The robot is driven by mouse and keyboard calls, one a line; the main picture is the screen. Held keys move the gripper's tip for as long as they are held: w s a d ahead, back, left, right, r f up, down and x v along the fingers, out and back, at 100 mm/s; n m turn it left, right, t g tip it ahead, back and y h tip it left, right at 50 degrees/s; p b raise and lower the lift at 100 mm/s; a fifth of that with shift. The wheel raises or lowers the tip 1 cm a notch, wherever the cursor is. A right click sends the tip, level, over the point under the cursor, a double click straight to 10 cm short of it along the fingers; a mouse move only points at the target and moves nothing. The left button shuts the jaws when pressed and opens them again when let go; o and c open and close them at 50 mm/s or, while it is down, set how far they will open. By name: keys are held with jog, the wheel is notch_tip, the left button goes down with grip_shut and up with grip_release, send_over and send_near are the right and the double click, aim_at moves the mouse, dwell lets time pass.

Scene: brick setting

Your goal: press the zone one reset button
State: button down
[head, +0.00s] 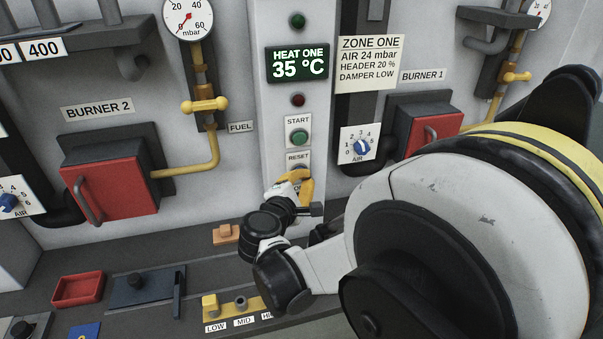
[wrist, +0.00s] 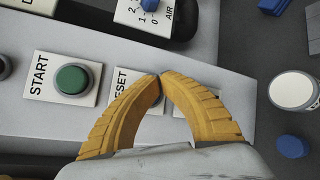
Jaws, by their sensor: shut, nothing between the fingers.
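The reset plate (head: 298,157) is on the light grey column, below the start plate with its green button (head: 299,137). In the head view my gripper (head: 299,177) covers the reset button, and its yellow fingers are at the plate's lower part. In the wrist view the fingertips (wrist: 160,76) meet over the reset plate (wrist: 122,82), whose label is partly hidden. A dark part of the reset button (wrist: 157,100) shows between the curved fingers. The fingers are shut and empty. I cannot tell whether the tips touch the button.
The green start button (wrist: 72,80) is left of my fingers in the wrist view. Another plate (wrist: 190,104) lies partly behind the right finger. An air knob (head: 362,147) is right of the column. The display (head: 298,64) reads HEAT ONE 35 °C.

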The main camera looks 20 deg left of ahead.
jog(key=shift+s, duration=0.15)
jog(key=shift+s+d, duration=0.45)
jog(key=shift+s, duration=0.15)
jog(key=shift+s, duration=0.1)
jog(key=s+d, duration=0.1)
jog(key=s, duration=0.1)
jog(key=s+d+b, duration=0.1)
jog(key=s, duration=0.1)
jog(key=shift+d, duration=0.3)
dwell(0.6)
